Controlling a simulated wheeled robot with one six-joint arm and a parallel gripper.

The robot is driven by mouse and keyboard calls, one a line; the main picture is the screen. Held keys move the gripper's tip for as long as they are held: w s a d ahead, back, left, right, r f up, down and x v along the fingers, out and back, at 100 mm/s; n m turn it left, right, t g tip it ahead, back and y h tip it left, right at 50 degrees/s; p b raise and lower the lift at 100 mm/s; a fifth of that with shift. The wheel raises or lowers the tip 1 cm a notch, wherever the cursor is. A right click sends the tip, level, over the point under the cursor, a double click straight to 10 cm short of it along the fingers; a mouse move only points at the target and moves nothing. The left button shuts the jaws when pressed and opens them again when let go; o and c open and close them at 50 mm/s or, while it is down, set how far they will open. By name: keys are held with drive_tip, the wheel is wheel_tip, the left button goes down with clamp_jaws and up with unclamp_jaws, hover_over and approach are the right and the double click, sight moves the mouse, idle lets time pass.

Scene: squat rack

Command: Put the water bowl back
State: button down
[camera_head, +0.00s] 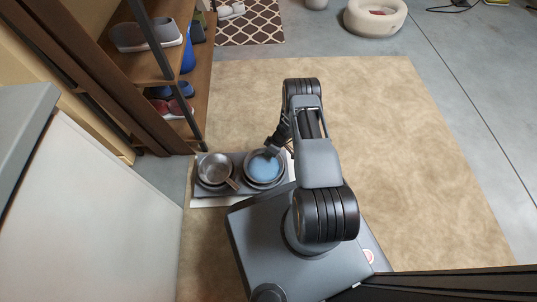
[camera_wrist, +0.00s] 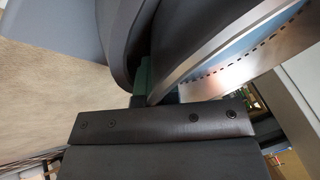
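The water bowl (camera_head: 262,170) is round, with a metal rim and blue water inside. In the head view it is at the right end of a low dark feeding stand (camera_head: 240,188); I cannot tell whether it is fully seated. My gripper (camera_head: 273,149) reaches down at the far edge of this bowl. In the wrist view the metal rim and blue inside of the water bowl (camera_wrist: 232,50) fill the upper right, very close to my gripper (camera_wrist: 146,88). The fingertips are mostly hidden, so I cannot tell whether they are closed on the rim.
A second metal bowl (camera_head: 213,168) sits at the left end of the stand. A wooden shoe rack (camera_head: 150,75) stands at the left, near a white cabinet (camera_head: 85,215). The beige carpet (camera_head: 400,150) to the right is clear. A round white pet bed (camera_head: 375,17) lies at the back.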

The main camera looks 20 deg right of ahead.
drive_tip(key=c, duration=1.8)
unclamp_jaws()
drive_tip(key=shift+f, duration=0.15)
drive_tip(key=shift+o, duration=0.9)
